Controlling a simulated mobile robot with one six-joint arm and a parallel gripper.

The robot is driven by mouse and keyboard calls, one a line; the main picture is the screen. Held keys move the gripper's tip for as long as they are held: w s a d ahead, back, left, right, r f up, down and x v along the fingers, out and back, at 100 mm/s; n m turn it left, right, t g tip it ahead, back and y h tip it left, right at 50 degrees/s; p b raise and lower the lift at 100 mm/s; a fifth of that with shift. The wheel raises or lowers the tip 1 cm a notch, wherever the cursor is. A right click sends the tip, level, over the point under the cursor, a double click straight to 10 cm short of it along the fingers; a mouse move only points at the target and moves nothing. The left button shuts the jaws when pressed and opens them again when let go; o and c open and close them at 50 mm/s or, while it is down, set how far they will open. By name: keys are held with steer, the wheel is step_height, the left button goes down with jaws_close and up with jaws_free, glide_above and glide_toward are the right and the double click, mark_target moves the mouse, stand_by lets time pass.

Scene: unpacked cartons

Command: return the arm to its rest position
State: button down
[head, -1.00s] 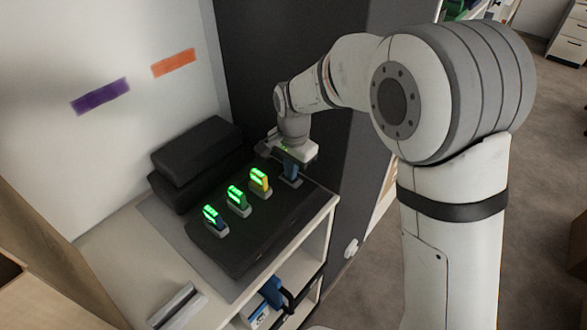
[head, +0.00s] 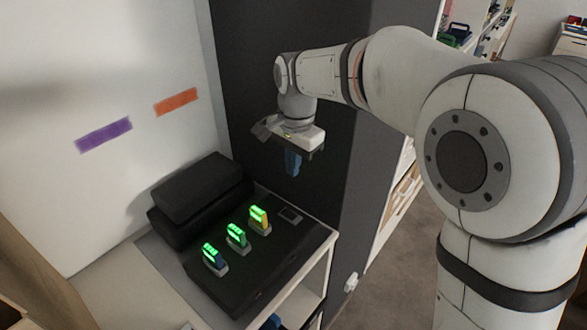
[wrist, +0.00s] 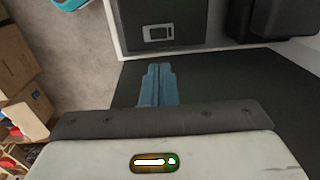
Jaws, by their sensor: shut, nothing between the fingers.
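My gripper (head: 292,164) hangs above the right end of a black charging panel (head: 225,290), its blue fingers pointing down and apart from the panel. In the wrist view the blue fingers (wrist: 158,80) are shut together with nothing between them. My arm reaches in from the right, its large shoulder joint close to the head camera.
Three upright items with green lights, left (head: 214,258), middle (head: 237,237) and right (head: 259,219), stand on the panel. An empty grey slot (head: 290,214) lies beside them. Black boxes (head: 200,188) sit behind. A dark wall (head: 340,170) rises close behind my gripper.

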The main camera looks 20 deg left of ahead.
steer(key=shift+d, duration=0.1)
steer(key=s+d+r+n+t, duration=0.1)
steer(key=s+d, duration=0.3)
steer(key=d, duration=0.8)
steer(key=s+d+r+n+t, duration=0.15)
steer(key=s+d, duration=0.25)
steer(key=d, duration=0.8)
steer(key=s+d+f+n, duration=0.2)
steer(key=s+d+f, duration=0.2)
steer(key=s+d, duration=0.3)
steer(key=shift+s+d+f+h, duration=0.25)
steer(key=shift+s+h, duration=0.15)
steer(key=shift+s, duration=0.15)
